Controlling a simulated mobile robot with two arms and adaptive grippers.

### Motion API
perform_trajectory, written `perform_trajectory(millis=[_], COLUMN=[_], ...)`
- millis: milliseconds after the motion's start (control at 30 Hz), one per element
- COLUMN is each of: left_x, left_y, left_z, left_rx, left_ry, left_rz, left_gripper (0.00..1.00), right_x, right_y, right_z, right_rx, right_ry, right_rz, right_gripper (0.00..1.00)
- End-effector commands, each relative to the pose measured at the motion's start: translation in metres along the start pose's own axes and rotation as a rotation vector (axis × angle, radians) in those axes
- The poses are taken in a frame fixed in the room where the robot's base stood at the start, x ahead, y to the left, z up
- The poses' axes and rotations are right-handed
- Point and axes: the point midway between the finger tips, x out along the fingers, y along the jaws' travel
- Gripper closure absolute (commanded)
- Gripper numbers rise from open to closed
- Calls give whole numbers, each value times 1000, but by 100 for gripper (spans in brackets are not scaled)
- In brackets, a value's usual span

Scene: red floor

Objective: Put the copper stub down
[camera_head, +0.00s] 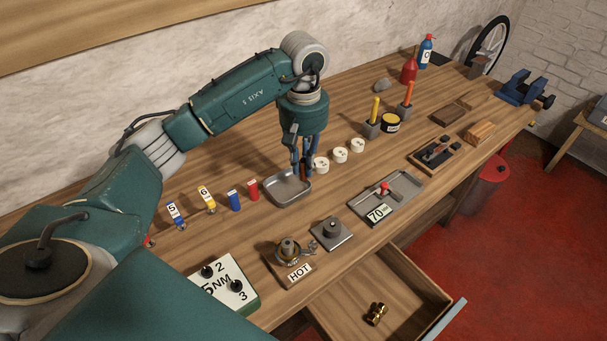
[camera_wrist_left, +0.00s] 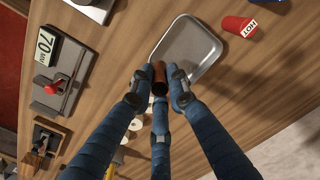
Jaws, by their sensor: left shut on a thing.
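The copper stub (camera_wrist_left: 160,77) is a small brown cylinder, seen in the left wrist view between the blue fingers. My left gripper (camera_wrist_left: 159,86) is shut on it. In the head view my left gripper (camera_head: 302,168) points down at the right rim of a shallow grey metal tray (camera_head: 272,199). The stub is too small and covered by the fingers to make out there. In the wrist view the tray (camera_wrist_left: 208,62) lies just beyond the stub and looks empty. I cannot tell whether the stub touches the tray. My right gripper is not in view.
White round pieces (camera_head: 340,154) stand right of the gripper. Red (camera_head: 253,190) and blue (camera_head: 234,200) cylinders stand left of the tray. A drawer (camera_head: 345,296) stands open below, with a brass piece inside.

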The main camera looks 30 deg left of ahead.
Motion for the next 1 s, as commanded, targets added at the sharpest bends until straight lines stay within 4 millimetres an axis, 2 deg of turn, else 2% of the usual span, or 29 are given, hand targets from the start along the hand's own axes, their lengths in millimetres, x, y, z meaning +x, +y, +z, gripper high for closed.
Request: perform_trajectory(millis=[67,167,433,567,800,833,900,1000], left_x=[6,12,45,47,52,50,50,50], left_y=[0,0,0,1,0,0,0,0], left_z=[0,0,1,0,0,0,0,0], left_rx=[1,1,1,1,1,1,1,1], left_ry=[-2,-1,-3,1,0,0,0,0], left_rz=[0,0,0,2,1,1,1,1], left_gripper=[100,100,100,100,100,78,66,66], right_x=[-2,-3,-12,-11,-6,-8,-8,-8], right_y=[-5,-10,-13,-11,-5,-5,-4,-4], right_z=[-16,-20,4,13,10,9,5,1], right_rx=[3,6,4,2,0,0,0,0], right_ry=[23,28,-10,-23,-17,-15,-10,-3], right_rz=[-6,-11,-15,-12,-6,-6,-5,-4], right_gripper=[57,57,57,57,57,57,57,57])
